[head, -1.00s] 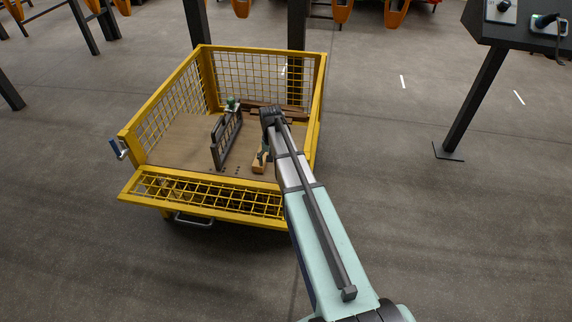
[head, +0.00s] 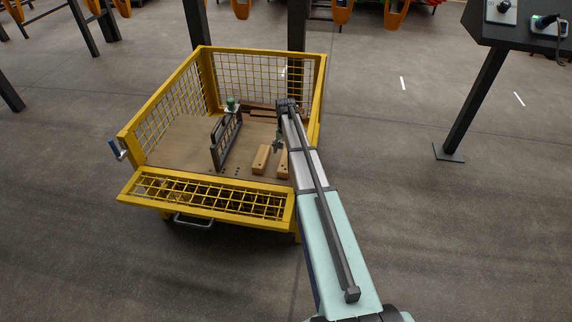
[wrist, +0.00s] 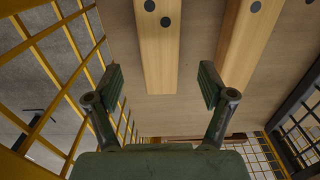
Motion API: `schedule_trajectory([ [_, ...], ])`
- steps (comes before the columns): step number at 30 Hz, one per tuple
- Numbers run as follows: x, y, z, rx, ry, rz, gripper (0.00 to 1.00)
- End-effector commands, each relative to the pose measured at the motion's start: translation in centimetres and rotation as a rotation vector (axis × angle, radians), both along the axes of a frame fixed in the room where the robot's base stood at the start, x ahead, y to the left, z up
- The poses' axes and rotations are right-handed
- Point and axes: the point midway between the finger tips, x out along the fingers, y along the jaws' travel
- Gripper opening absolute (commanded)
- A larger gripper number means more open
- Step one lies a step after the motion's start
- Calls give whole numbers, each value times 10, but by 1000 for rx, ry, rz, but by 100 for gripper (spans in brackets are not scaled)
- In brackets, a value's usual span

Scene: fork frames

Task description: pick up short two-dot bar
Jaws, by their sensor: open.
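A pale wooden bar with two dark dots (wrist: 158,55) lies on the cart floor. In the wrist view its plain end shows between my fingertips, with the dots near the top edge. In the head view this bar (head: 282,165) is partly hidden by my arm. My gripper (wrist: 161,82) is open and empty, with one finger to each side of the bar; I cannot tell how high it is above it. In the head view my gripper (head: 278,147) is over the bar's far end. A second wooden bar (wrist: 250,45) lies beside it, also in the head view (head: 261,159).
The yellow mesh cart (head: 128,196) encloses the bars, its wall close by on the wrist view's left. A dark upright rack (head: 226,143) stands left of the bars, a green-topped item (head: 232,104) behind it. The left cart floor is clear.

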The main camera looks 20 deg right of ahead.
Motion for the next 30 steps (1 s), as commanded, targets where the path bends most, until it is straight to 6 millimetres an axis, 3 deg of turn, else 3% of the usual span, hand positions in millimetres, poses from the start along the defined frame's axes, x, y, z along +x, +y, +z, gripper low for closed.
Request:
schedule_trajectory([
  [10,0,0,-20,1,1,0,81],
  [20,1,-1,-62,1,1,1,81],
  [28,1,-1,-64,0,0,1,81],
  [30,1,-1,-64,0,0,1,56],
])
